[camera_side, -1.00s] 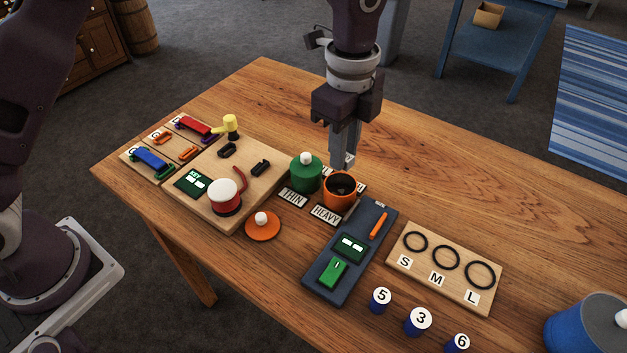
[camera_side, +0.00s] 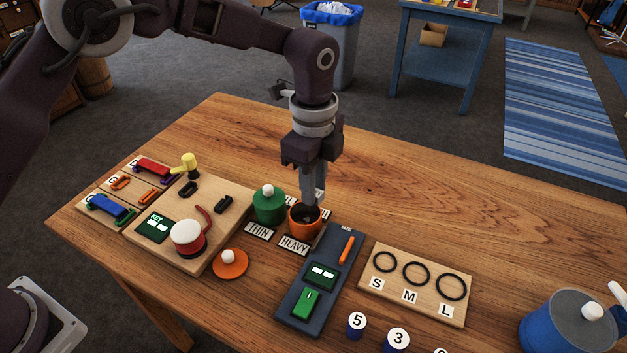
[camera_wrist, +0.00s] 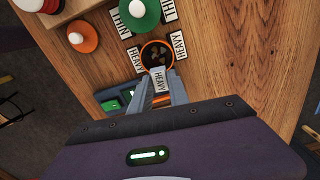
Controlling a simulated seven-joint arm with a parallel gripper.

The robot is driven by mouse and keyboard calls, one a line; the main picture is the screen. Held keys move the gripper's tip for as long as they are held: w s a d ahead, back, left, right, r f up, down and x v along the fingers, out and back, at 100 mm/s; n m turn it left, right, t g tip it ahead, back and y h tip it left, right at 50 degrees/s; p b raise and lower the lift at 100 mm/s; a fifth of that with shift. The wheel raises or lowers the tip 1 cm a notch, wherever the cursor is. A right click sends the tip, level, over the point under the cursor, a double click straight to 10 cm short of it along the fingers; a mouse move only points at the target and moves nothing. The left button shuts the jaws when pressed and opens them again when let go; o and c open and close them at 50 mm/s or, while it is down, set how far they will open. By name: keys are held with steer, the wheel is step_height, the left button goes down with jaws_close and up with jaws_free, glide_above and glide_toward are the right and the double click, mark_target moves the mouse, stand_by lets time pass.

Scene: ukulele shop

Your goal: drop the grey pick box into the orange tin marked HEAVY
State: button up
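The orange tin (camera_side: 303,222) stands uncovered on the table with a HEAVY card (camera_side: 294,245) in front of it. Its dark opening with brownish contents shows in the wrist view (camera_wrist: 145,65). My gripper (camera_side: 314,200) points down at the tin's back rim. The box's grey sides are mostly hidden by the fingers. Whether it touches the tin's rim is unclear.
A green lidded tin (camera_side: 269,207) stands close left of the orange tin. An orange lid (camera_side: 230,263) lies in front. A dark tray (camera_side: 327,275) is at the right, beside a board with rings (camera_side: 418,283). The table's back right is clear.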

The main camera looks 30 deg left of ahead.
steer(key=o, duration=0.4)
steer(key=shift+o, duration=0.2)
steer(key=shift+r, duration=0.15)
step_height(320, 180, up, 7)
steer(key=shift+f, duration=0.1)
